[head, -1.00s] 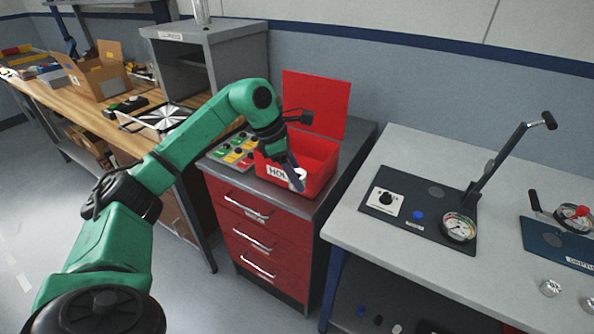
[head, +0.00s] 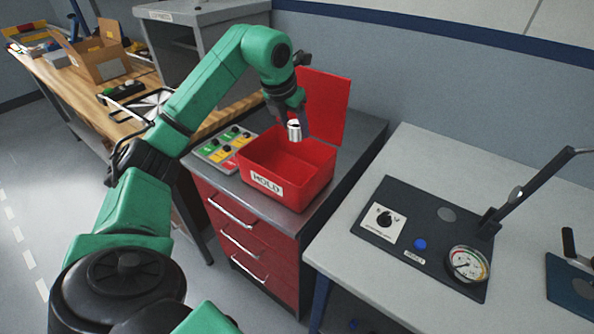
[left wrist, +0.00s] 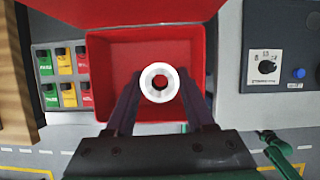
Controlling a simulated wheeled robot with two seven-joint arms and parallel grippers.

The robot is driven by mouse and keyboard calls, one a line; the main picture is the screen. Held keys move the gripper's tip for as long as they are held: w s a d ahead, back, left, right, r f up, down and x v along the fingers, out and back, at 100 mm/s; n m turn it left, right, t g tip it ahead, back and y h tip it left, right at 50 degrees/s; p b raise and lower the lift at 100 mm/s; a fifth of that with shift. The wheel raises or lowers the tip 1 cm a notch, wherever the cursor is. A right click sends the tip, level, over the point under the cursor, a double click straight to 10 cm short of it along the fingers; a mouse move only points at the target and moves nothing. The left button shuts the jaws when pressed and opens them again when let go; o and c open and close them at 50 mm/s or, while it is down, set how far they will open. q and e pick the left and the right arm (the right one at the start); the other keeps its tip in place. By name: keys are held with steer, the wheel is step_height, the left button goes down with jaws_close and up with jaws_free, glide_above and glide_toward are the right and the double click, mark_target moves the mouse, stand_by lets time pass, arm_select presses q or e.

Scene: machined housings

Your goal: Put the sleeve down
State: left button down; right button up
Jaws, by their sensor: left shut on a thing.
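The sleeve (head: 294,130) is a short silvery cylinder with a hole through it. My left gripper (head: 290,118) is shut on it and holds it upright above the open red box. In the left wrist view the sleeve (left wrist: 160,83) shows end-on as a bright ring between the fingers, over the box interior. The red box (head: 262,183) has a "HOLD" label on its front and its lid raised at the back. Its floor looks empty in the left wrist view. My right gripper is not in view.
The box stands on a grey-topped red drawer cabinet (head: 245,225). The raised lid (head: 325,105) stands behind the gripper.

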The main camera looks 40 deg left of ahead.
arm_select(q)
glide_above(298, 178)
steer(key=s, duration=0.3)
step_height(298, 178, down, 6)
steer(key=f, duration=0.3)
steer(key=f+p, duration=0.1)
steer(key=f, duration=0.2)
steer(key=w+f, duration=0.1)
steer(key=f, duration=0.1)
steer(key=shift+w+d+f, duration=0.1)
steer(key=shift+f, duration=0.55)
steer(key=shift+w, duration=0.1)
steer(key=shift+f, duration=0.2)
steer(key=shift+c, duration=1.3)
jaws_free()
steer(key=shift+r, duration=0.1)
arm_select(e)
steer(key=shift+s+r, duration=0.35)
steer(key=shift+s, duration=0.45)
